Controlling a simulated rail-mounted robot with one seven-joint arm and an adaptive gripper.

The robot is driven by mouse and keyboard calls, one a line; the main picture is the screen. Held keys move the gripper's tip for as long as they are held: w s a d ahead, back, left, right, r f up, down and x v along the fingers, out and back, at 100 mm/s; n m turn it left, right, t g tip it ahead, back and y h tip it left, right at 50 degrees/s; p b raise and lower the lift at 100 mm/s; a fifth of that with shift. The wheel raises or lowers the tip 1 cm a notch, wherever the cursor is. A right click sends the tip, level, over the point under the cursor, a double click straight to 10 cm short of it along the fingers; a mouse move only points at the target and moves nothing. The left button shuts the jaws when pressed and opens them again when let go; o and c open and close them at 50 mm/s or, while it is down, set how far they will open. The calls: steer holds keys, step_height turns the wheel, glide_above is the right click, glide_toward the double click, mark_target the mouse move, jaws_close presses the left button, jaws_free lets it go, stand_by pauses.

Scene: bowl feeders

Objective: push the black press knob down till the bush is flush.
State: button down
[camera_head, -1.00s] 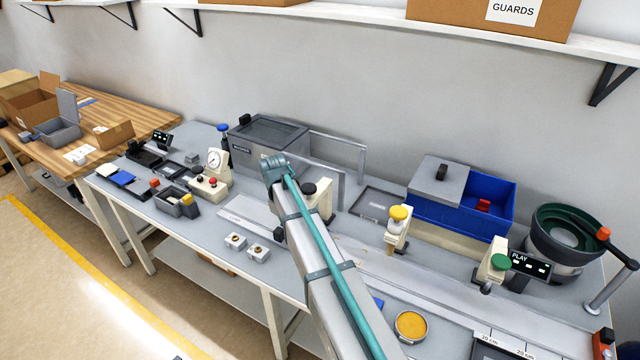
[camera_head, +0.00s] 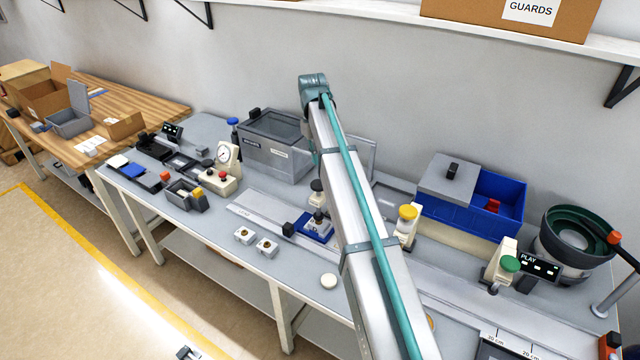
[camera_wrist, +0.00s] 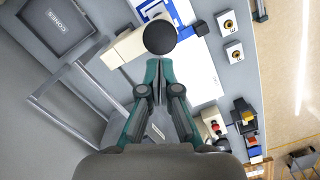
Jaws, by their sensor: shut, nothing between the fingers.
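The black press knob (camera_head: 317,186) sits on top of a beige press, close beside my arm in the head view. In the wrist view the round black knob (camera_wrist: 160,37) stands just beyond my gripper (camera_wrist: 159,64), with the beige press body (camera_wrist: 122,50) to its left. My gripper is shut with nothing in it, its fingertips at the knob's edge in the picture; I cannot tell whether they touch. A blue fixture (camera_head: 316,229) lies at the press's foot. I cannot make out the bush or how deep it sits.
Two white blocks with brass-coloured rings (camera_head: 244,235) lie at the front of the bench. A yellow-knobbed press (camera_head: 407,212) and a green-knobbed one (camera_head: 510,264) stand to the right. A grey frame (camera_wrist: 60,85) rises left of my gripper. A gauge stand (camera_head: 224,165) stands further left.

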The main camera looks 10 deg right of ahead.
mark_target(319, 184)
steer(key=shift+f, duration=0.2)
steer(key=shift+s+d+f+b, duration=0.1)
steer(key=shift+s+f+b, duration=0.1)
steer(key=shift+f+b, duration=1.15)
steer(key=shift+s+d+f+b, duration=0.15)
steer(key=shift+f+b, duration=0.45)
steer(key=shift+f, duration=1.3)
steer(key=shift+a+f, duration=0.1)
steer(key=shift+f, duration=0.1)
